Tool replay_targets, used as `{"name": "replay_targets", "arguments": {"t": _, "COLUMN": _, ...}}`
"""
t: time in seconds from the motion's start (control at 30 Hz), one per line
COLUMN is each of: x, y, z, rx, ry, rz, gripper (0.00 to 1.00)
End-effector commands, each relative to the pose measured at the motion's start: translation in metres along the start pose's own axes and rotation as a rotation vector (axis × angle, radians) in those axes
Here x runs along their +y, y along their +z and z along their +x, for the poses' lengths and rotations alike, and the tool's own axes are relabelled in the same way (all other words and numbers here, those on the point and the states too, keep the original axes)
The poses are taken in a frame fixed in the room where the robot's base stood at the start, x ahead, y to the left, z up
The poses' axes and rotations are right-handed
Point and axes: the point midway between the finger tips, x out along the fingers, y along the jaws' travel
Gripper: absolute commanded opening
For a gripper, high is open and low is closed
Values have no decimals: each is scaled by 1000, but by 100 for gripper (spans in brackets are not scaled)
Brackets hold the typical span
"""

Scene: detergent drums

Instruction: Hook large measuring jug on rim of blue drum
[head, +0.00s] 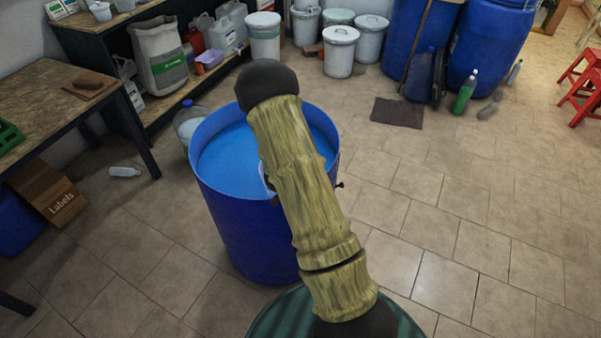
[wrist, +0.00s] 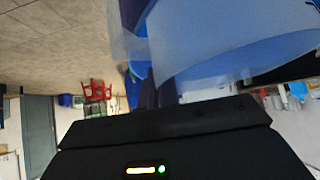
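The blue drum (head: 240,232) stands open on the tiled floor in the head view, with blue liquid (head: 228,155) inside. My arm reaches across its opening and hides part of the near rim. The large measuring jug (wrist: 228,45) is a big translucent, pale blue shape close in front of my gripper (wrist: 157,92) in the wrist view. In the head view only a whitish sliver, perhaps the jug, shows beside my arm at the near rim. My gripper's fingers are dark and mostly hidden; whether they clasp the jug is unclear, as is the jug's contact with the rim.
A wooden-topped table (head: 45,100) stands left, with a cardboard box (head: 50,190) below. A clear container (head: 188,122) is beside the drum. Shelving, white buckets (head: 340,52) and large blue barrels (head: 487,42) line the back. Red stools (head: 580,85) stand far right. The right floor is largely free.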

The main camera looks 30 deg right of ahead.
Motion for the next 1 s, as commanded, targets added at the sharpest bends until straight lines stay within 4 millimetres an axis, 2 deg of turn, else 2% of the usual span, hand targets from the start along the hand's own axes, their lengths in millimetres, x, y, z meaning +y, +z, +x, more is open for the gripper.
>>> {"name": "replay_targets", "arguments": {"t": 0.23, "x": 0, "y": -2, "z": -3, "rx": -65, "ry": -13, "rz": 17, "gripper": 0}}
{"name": "replay_targets", "arguments": {"t": 0.57, "x": 0, "y": -1, "z": -3, "rx": -71, "ry": -14, "rz": 16, "gripper": 0}}
{"name": "replay_targets", "arguments": {"t": 1.0, "x": -2, "y": -26, "z": -27, "rx": -69, "ry": -14, "rz": 16, "gripper": 0}}
